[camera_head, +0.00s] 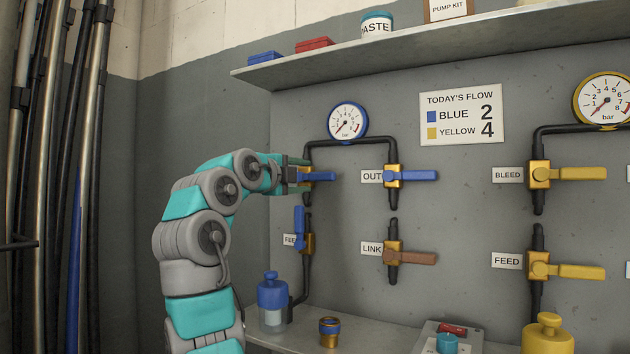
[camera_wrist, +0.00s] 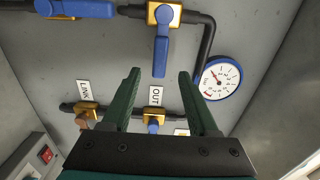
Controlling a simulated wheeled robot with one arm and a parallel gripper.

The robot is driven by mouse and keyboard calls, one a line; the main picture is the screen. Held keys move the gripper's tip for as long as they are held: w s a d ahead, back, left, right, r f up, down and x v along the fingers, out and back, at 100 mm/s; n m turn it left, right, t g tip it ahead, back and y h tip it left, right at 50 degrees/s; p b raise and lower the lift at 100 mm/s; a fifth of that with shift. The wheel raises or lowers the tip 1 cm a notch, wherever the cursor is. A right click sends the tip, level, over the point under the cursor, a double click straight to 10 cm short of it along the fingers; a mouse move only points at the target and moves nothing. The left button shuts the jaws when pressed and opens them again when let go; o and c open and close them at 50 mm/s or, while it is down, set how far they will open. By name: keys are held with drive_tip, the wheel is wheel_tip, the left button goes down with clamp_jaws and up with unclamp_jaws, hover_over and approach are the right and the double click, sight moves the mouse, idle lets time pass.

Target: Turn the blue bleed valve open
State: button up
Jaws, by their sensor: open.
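The blue bleed valve (camera_head: 321,176) is the upper left valve on the grey panel. It has a brass body, and its blue handle points right, level, across the pipe. Its label is hidden behind my gripper (camera_head: 299,175), which is at the valve's left side. In the wrist view, the valve's blue handle (camera_wrist: 161,52) points down the picture, in the gap between the tips of my open gripper (camera_wrist: 159,76). No finger is seen closed on the handle. Whether a finger touches it, I cannot tell.
The blue OUT valve (camera_head: 412,176) has a level handle to the right. The blue FEED handle (camera_head: 299,219) stands upright just below my gripper. The brown LINK handle (camera_head: 417,257) is level. The blue gauge (camera_head: 347,121) reads low. A shelf (camera_head: 440,47) overhangs above.

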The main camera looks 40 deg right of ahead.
sight(320, 177)
drive_tip(key=shift+p+x, duration=0.3)
drive_tip(key=shift+x, duration=3.55)
clamp_jaws()
